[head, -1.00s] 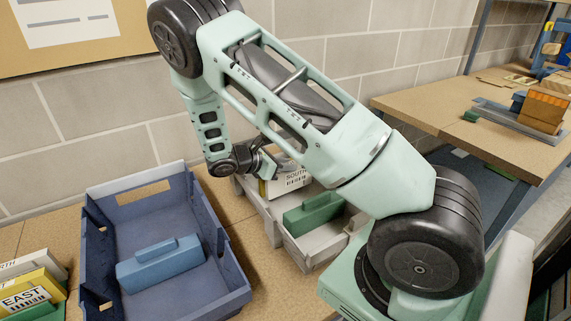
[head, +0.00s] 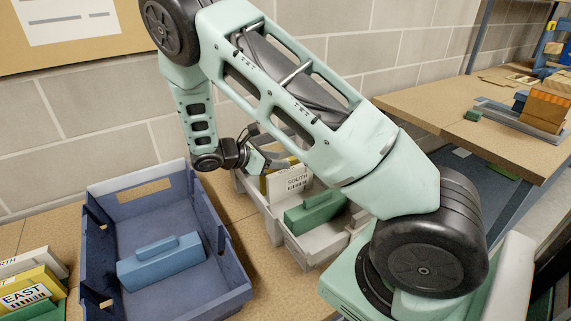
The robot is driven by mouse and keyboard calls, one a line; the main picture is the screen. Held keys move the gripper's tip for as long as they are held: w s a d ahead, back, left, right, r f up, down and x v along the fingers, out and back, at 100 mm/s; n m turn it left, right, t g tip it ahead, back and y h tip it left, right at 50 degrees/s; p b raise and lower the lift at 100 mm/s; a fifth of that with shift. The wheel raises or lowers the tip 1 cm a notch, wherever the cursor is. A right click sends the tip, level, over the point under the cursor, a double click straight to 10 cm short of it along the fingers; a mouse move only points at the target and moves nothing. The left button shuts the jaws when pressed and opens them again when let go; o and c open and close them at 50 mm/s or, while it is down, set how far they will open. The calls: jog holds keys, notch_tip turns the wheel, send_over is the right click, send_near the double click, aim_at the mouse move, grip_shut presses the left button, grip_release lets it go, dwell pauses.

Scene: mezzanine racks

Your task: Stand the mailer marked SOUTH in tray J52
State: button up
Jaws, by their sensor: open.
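The mailer marked SOUTH (head: 289,181) is a pale packet with a barcode. It stands at the back of a light grey tray (head: 310,245), its label facing me. I cannot read any J52 marking on the tray. My gripper (head: 267,159) is open, just left of and above the mailer's top edge; my arm covers part of this area. I cannot tell whether a finger touches the mailer. A yellow edge shows behind the mailer. A green block with a handle (head: 314,213) sits in front of it in the same tray.
A large blue tray (head: 100,275) holding a blue handled block (head: 161,262) stands to the left. Mailers, one marked EAST (head: 27,296), stand at the far left. A block wall is close behind. Another table (head: 420,105) is at the right.

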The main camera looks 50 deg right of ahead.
jog(key=b+v, duration=0.1)
jog(key=v, duration=0.7)
jog(key=s+a+r+m+y, duration=0.1)
jog(key=s+a+y, duration=0.1)
jog(key=s+a, duration=0.2)
jog(key=s+a+r+m+y, duration=0.1)
jog(key=s+a+y, duration=0.2)
jog(key=s+a, duration=0.2)
jog(key=s+a+r+m+t+y, duration=0.1)
jog(key=s+a+y, duration=0.2)
jog(key=a, duration=0.6)
jog(key=shift+s+r+m, duration=0.1)
jog(key=shift+s+m, duration=0.3)
jog(key=shift+s, duration=0.4)
jog(key=s+a+r+m+t+y, duration=0.1)
jog(key=s+a+y, duration=0.1)
jog(key=s+a, duration=0.2)
jog(key=s+a+r+m+t+y, duration=0.1)
jog(key=s+a+r+m+y, duration=0.1)
jog(key=s, duration=0.7)
jog(key=shift+a+r+m+y, duration=0.25)
jog(key=shift+a+y, duration=0.25)
jog(key=shift+a, duration=0.7)
